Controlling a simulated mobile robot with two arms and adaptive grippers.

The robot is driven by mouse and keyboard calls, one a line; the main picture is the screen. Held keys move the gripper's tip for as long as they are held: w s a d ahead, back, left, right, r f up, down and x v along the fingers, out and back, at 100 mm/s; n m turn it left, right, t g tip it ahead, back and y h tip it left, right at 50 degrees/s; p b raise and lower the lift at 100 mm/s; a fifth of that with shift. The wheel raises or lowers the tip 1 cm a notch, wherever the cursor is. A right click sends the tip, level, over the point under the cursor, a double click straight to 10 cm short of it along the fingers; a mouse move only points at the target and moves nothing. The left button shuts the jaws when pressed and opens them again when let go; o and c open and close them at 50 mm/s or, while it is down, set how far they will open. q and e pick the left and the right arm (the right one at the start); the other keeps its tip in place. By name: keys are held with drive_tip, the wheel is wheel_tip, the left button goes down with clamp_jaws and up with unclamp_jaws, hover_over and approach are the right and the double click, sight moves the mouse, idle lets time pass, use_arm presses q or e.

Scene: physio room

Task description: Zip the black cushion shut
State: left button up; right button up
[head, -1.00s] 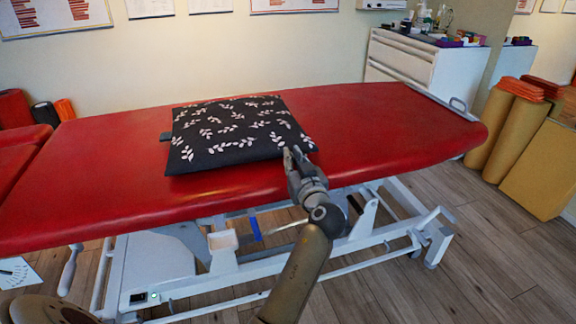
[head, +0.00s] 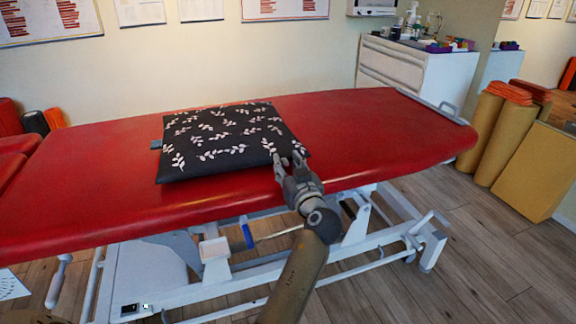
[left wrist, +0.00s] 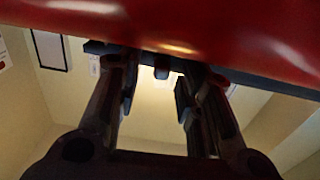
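The black cushion (head: 225,140) with a pale leaf pattern lies flat on the red treatment table (head: 380,135). A small grey tab (head: 156,144) sticks out at its left edge. A dark strip (left wrist: 270,85) and a small dark piece (left wrist: 161,72) show between and behind the fingers; I cannot tell if that piece is the zip pull.
The table's white frame (head: 165,270) stands below, with a blue-handled lever (head: 247,236). A white cabinet (head: 415,68) with bottles stands at the back right. Rolled mats (head: 505,130) stand at the right. The table right of the cushion is clear.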

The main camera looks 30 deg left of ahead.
use_arm(q)
drive_tip(key=shift+r, duration=0.1)
wheel_tip(320, 180, up, 10)
idle(0.4)
idle(0.5)
